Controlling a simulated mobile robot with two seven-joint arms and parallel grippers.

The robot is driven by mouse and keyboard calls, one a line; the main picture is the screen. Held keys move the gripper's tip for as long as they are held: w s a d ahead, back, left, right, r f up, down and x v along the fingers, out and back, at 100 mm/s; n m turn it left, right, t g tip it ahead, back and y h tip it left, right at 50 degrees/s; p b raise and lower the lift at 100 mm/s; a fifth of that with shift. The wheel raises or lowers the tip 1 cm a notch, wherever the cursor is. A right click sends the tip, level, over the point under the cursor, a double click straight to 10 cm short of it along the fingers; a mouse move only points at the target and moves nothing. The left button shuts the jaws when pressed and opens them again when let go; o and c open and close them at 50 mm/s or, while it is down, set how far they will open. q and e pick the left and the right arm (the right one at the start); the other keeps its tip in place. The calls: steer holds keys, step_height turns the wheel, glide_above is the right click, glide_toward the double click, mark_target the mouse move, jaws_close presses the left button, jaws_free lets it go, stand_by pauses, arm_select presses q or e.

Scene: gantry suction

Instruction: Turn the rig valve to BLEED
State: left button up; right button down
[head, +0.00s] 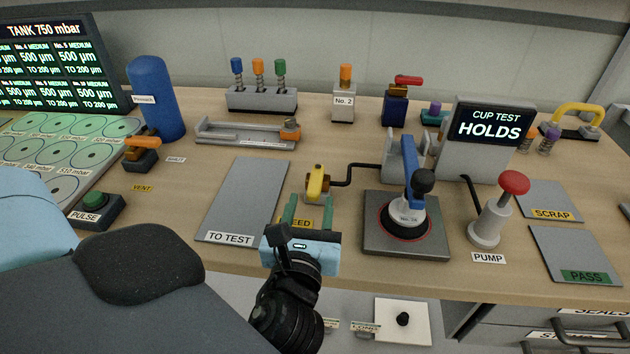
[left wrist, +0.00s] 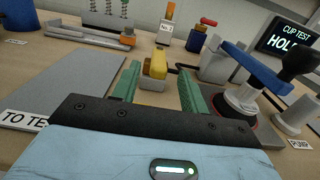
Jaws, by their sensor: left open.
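My left gripper (head: 308,206) has green fingers, open and empty, just in front of the valve. In the left wrist view the yellow handle (left wrist: 155,64) shows between and just beyond the spread fingertips (left wrist: 158,73). I cannot tell whether the fingers reach beside it. My right gripper is in neither view.
The test stand (head: 372,250) with a blue lever (head: 412,172) is right of the valve. The pump (head: 489,225) with a red knob stands farther right. The screen (head: 490,124) reads "CUP TEST HOLDS". A grey TO TEST mat (head: 245,197) lies left. An orange-handled VENT valve (head: 142,150) stands far left.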

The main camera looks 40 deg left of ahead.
mark_target(312, 196)
arm_select(q)
steer(key=shift+x, duration=3.1)
jaws_close()
